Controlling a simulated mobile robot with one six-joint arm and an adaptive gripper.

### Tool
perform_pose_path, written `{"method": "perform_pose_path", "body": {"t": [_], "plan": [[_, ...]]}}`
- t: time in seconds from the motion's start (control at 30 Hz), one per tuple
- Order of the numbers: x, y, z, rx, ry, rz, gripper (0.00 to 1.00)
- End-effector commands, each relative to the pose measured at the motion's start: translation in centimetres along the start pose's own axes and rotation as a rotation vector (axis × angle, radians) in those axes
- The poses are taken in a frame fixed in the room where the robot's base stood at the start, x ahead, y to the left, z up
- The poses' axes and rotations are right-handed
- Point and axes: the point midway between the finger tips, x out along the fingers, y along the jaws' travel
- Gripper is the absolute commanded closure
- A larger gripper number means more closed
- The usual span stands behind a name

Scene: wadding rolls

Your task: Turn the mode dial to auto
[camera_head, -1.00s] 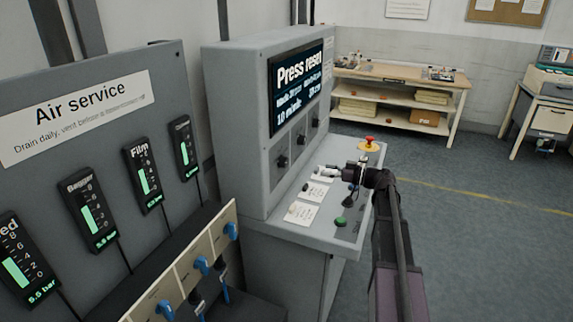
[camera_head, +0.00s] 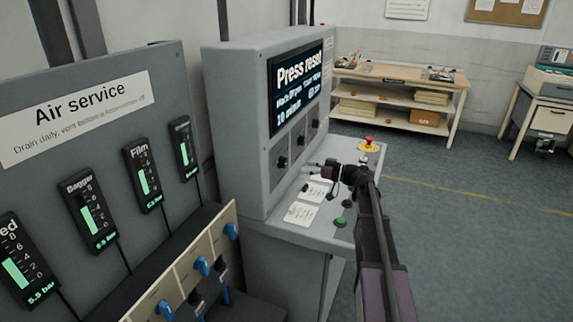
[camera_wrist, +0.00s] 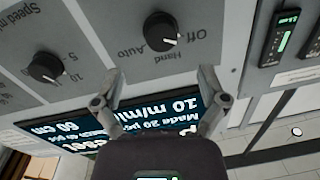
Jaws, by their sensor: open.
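The mode dial (camera_wrist: 160,31) is a round black knob on the grey console face in the wrist view, with Off, Hand and Auto printed around it upside down. Its pale mark is on the lower right of the knob, on the Off and Hand side, away from Auto. In the head view it appears as the nearest small knob (camera_head: 282,162) below the screen. My gripper (camera_wrist: 157,88) is open and empty, its two fingers spread below the dial in the picture, not around it. In the head view my gripper (camera_head: 312,165) is above the console's shelf, and its fingers are hard to make out.
A speed knob (camera_wrist: 45,67) sits beside the dial. The console screen (camera_head: 298,90) reads "Press reset". The sloping shelf below my gripper carries a red stop button (camera_head: 369,142), a green button (camera_head: 341,222) and paper cards (camera_head: 300,214). The air service panel (camera_head: 75,110) stands at left.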

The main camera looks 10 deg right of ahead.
Motion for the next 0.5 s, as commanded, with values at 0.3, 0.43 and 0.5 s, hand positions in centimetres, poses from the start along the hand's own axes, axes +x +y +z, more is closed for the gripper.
{"method": "perform_pose_path", "body": {"t": [0.3, 0.43, 0.5], "plan": [[4.8, 0.0, 0.0, 0.000, 0.000, -0.001, 0.08], [6.2, 0.0, 0.0, 0.000, 0.000, -0.001, 0.08], [6.7, 0.0, 0.0, 0.000, 0.000, -0.001, 0.08]]}}
